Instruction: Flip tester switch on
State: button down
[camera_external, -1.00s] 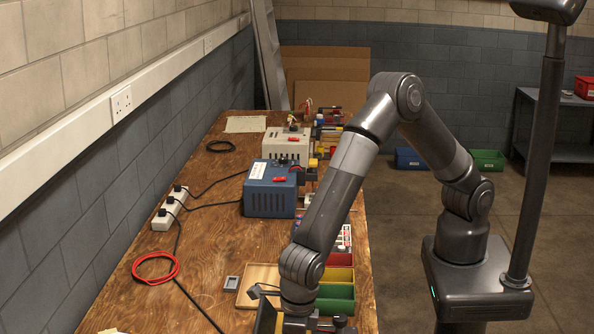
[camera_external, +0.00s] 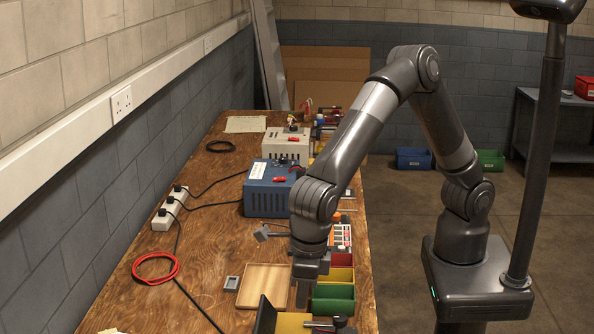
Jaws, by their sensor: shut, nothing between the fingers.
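My gripper (camera_external: 302,298) points down between the wooden tray (camera_external: 258,286) and the green bin (camera_external: 334,292). Its fingers are together with nothing visible between them. No part is clearly recognisable as the tester switch. A blue box (camera_external: 268,200) with a red part on its top stands on the bench beyond my gripper. A cream box (camera_external: 287,148), also with a red part on top, stands behind it. A yellow and black item (camera_external: 290,324) lies at the front edge of the picture, nearer the camera than my gripper and partly cut off.
A small grey device (camera_external: 232,283) lies left of the tray. A red cable coil (camera_external: 155,268) and a white power strip (camera_external: 170,208) lie along the wall side, with black leads across the bench. Red and yellow bins stand behind the green one. Bare wood shows at the left.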

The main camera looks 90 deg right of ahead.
jog(key=shift+w+r+t, duration=0.1)
jog(key=shift+w+t, duration=0.2)
jog(key=shift+w, duration=0.45)
jog(key=f, duration=0.4)
jog(key=w+f, duration=0.1)
jog(key=f, duration=0.4)
jog(key=w+f, duration=0.1)
jog(key=f, duration=0.4)
jog(key=shift+a, duration=0.1)
